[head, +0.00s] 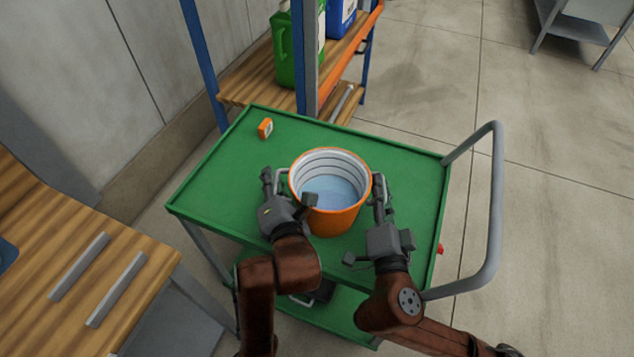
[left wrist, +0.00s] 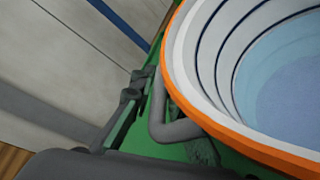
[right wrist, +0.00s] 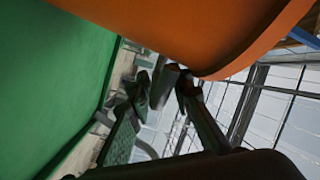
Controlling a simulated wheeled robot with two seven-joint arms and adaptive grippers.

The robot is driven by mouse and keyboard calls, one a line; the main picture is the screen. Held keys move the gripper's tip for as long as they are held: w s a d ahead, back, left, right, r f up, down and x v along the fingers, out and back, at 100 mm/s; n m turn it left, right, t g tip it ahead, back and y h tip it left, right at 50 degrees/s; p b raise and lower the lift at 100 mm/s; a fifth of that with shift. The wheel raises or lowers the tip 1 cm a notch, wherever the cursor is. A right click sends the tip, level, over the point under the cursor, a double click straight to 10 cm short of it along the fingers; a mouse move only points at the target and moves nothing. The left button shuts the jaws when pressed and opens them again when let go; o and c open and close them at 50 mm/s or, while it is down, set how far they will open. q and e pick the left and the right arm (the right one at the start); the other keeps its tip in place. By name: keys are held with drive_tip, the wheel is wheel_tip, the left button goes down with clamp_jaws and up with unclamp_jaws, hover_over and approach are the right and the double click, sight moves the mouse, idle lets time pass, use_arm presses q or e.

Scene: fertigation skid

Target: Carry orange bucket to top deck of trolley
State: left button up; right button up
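The orange bucket (head: 340,222) stands upright over the green top deck (head: 215,185) of the trolley, with pale blue liquid inside. Its underside is mostly hidden, but it looks set on the deck. My left gripper (head: 272,184) is at the grey left handle, which shows in the left wrist view (left wrist: 178,131). Its fingers are spread, one on each side of the handle, with green deck showing in the gap. My right gripper (head: 380,198) is at the bucket's right side by the other handle. In the right wrist view its fingers (right wrist: 163,92) stand apart close under the orange wall.
A small orange-and-white item (head: 265,128) lies at the deck's back left. The trolley's grey push handle (head: 496,215) rises at right. A shelf rack with a green jug (head: 290,52) and a blue container (head: 340,18) stands behind. A wooden bench (head: 70,250) is at left.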

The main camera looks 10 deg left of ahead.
use_arm(q)
drive_tip(key=shift+o, duration=1.3)
drive_tip(key=shift+a+r, duration=0.1)
drive_tip(key=shift+a, duration=0.05)
use_arm(e)
drive_tip(key=shift+o, duration=1.1)
drive_tip(key=shift+d, duration=0.2)
use_arm(q)
drive_tip(key=shift+o, duration=0.2)
drive_tip(key=o, duration=0.8)
drive_tip(key=shift+a, duration=0.1)
use_arm(e)
drive_tip(key=shift+r, duration=0.1)
use_arm(q)
drive_tip(key=a, duration=0.6)
drive_tip(key=shift+w+a, duration=0.3)
drive_tip(key=shift+a, duration=0.1)
use_arm(e)
drive_tip(key=shift+o, duration=0.6)
